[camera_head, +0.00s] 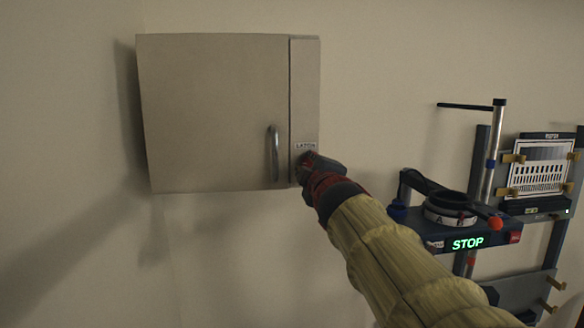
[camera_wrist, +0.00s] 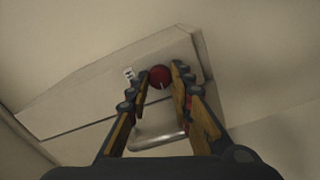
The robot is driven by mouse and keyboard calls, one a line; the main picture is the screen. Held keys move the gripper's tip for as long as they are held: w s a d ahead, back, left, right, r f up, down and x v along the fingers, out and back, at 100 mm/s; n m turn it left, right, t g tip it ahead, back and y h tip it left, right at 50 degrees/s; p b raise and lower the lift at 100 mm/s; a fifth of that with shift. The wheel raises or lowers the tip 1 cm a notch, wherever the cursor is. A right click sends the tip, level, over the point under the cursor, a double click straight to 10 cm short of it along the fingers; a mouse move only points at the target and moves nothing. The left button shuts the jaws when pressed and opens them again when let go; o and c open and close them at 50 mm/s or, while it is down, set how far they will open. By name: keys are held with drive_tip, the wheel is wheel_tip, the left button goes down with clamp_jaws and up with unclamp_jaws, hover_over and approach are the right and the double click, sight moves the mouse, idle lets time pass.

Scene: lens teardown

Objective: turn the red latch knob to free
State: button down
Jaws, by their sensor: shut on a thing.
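The red latch knob (camera_wrist: 160,77) shows in the wrist view between the two fingertips of my gripper (camera_wrist: 155,80). It has a pale mark on its face. The gripper is shut on the knob, with one finger on each side. In the head view my gripper (camera_head: 308,165) reaches the lower part of the cabinet's right-hand strip, just below a small label (camera_head: 305,146). There the gripper and arm hide the knob. The grey cabinet (camera_head: 215,110) hangs on the wall with its door flush in the frame.
A curved metal door handle (camera_head: 273,153) stands just left of my gripper; it also shows in the wrist view (camera_wrist: 155,138). At the right is a rack with a device showing a green STOP sign (camera_head: 467,243) and a slotted panel (camera_head: 540,177). The wall below the cabinet is clear.

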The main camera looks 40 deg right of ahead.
drive_tip(key=shift+n, duration=0.7)
drive_tip(key=c, duration=1.6)
unclamp_jaws()
drive_tip(key=shift+v, duration=3.7)
